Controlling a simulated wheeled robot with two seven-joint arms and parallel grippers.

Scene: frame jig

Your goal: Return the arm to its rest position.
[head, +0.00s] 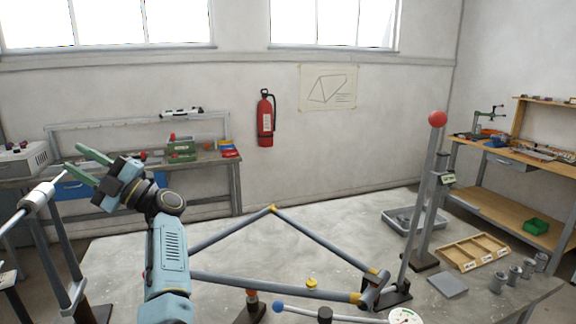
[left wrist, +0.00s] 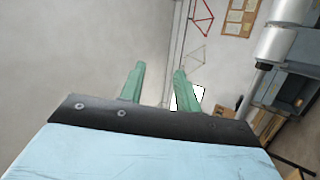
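My left arm (head: 170,255) rises from the bottom left in the head view. Its left gripper (head: 72,157) is raised and points up and to the left, in front of the back workbench. The gripper's green fingers also show in the left wrist view (left wrist: 160,69). They stand apart with nothing between them, so the gripper is open and empty. It is clear of the tubes on the table. My right gripper is in neither view.
A grey table (head: 125,262) holds a frame of blue-grey tubes (head: 325,242), a post with a red ball (head: 437,118), a grey bin (head: 400,222) and a wooden tray (head: 472,252). A white roller-like cylinder (head: 36,197) on a stand is close below the left gripper.

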